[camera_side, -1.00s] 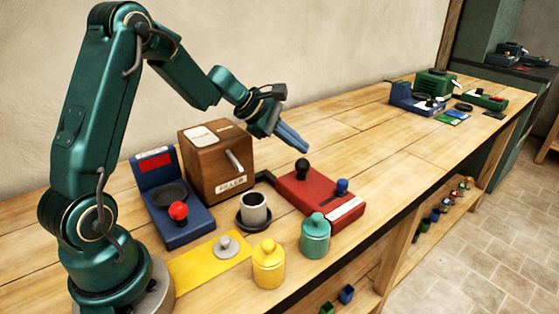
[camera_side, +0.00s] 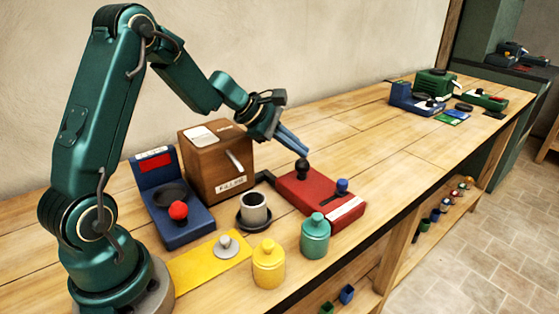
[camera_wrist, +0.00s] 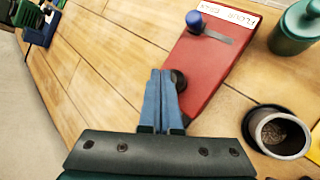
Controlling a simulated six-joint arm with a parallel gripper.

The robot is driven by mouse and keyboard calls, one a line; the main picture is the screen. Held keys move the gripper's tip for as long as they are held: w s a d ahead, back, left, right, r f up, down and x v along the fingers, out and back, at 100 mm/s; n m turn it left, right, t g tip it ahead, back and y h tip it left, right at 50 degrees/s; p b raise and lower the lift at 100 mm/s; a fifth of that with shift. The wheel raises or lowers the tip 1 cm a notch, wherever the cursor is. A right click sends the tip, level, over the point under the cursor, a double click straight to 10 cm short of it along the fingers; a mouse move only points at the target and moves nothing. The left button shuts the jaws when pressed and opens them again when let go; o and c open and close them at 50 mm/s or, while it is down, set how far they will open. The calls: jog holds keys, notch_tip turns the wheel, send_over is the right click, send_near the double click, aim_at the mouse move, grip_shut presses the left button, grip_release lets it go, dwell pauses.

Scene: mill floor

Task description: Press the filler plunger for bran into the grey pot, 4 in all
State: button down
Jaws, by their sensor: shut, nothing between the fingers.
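The grey pot (camera_side: 254,208) stands upright on a dark saucer (camera_side: 240,225) in front of the brown box labelled as a filler (camera_side: 215,165). In the wrist view the pot (camera_wrist: 282,134) shows something brownish inside. A red base (camera_side: 318,203) to the right carries a black knob (camera_side: 302,168) and a smaller blue knob (camera_side: 342,186). Which of these is the bran plunger I cannot tell. My gripper (camera_side: 305,152) is shut and empty, its blue fingers pointing down just above the black knob. In the wrist view the fingertips (camera_wrist: 161,72) partly cover that knob (camera_wrist: 179,80).
A blue scale (camera_side: 183,230) with a dark pan and red button stands left of the filler. A yellow mat (camera_side: 205,270) with a grey lid, a yellow jar (camera_side: 268,265) and a green jar (camera_side: 315,236) stand in front.

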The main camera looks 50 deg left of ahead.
jog(key=shift+f, duration=0.95)
dwell(0.6)
jog(key=shift+r, duration=1.4)
jog(key=shift+r, duration=2.55)
dwell(0.3)
notch_tip(320, 180, up, 4)
jog(key=shift+f, duration=0.1)
dwell(0.4)
